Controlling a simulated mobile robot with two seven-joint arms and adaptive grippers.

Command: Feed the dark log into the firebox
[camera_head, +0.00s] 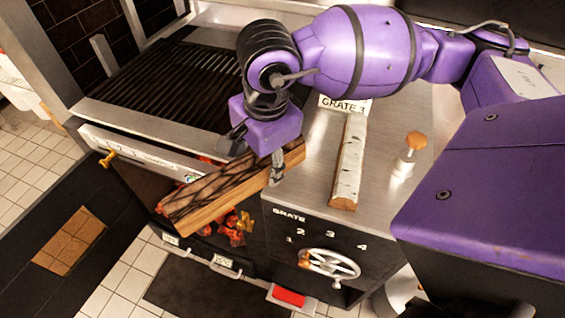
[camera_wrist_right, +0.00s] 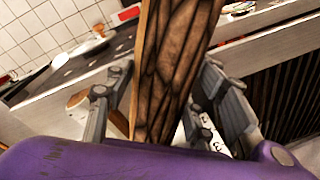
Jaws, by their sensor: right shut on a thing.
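The dark log (camera_head: 228,192) is a split piece with black-cracked bark and a pale cut side. My right gripper (camera_head: 258,165) is shut on it near its right end and holds it tilted in front of the grill. In the right wrist view the log (camera_wrist_right: 172,65) stands between the two fingers (camera_wrist_right: 165,112). The firebox (camera_head: 240,226) is the opening below the grill, with glowing orange embers inside. The log's left end hangs over the front of this opening and hides part of it. My left gripper is not in view.
A pale birch log (camera_head: 348,165) lies on the steel counter (camera_head: 385,125), beside a wood-topped shaker (camera_head: 411,153). A grate handwheel (camera_head: 331,264) is on the front panel. The grill bars (camera_head: 165,80) lie behind the log. A dark mat (camera_head: 195,285) is on the floor.

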